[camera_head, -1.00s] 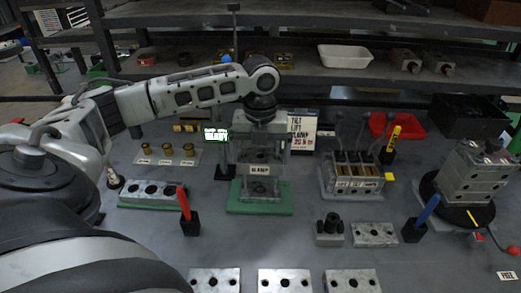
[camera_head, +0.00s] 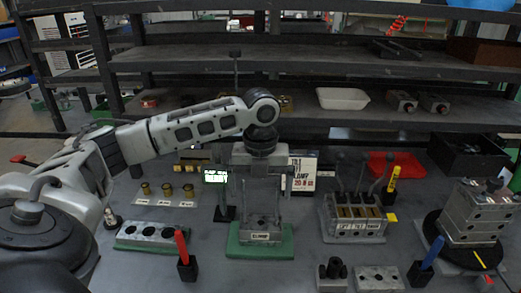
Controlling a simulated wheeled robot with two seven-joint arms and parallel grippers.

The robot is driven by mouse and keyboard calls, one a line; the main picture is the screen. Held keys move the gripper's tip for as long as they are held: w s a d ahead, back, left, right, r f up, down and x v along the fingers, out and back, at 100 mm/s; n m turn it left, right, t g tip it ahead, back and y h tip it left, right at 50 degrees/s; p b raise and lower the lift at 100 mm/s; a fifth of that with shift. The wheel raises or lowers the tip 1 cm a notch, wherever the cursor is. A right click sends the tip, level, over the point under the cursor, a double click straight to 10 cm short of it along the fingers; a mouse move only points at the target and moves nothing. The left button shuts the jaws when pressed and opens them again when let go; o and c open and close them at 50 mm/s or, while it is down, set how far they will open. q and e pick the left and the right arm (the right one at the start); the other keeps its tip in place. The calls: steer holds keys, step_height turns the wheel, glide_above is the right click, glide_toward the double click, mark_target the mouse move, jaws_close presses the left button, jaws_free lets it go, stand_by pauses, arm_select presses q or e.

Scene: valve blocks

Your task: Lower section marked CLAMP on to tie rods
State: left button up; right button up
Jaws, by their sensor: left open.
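The section marked CLAMP (camera_head: 261,224) is a grey block with a white label at its front. It sits low on the green base (camera_head: 261,250) in the middle of the bench, and its label is too small to read clearly now. Thin upright tie rods (camera_head: 279,205) rise above it. My left gripper (camera_head: 259,185) is open above the section, pointing down, with a visible gap between its body and the block. Its fingers are hard to separate from the rods. My right gripper is not in view.
A lit green display (camera_head: 215,177) and a printed card (camera_head: 301,175) stand close beside the gripper. A valve block with levers (camera_head: 354,218) and a stacked block on a black turntable (camera_head: 477,215) are at the right.

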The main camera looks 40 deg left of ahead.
arm_select(q)
step_height(320, 180, up, 13)
steer(key=p, duration=0.1)
steer(key=shift+f, duration=0.2)
stand_by(0.5)
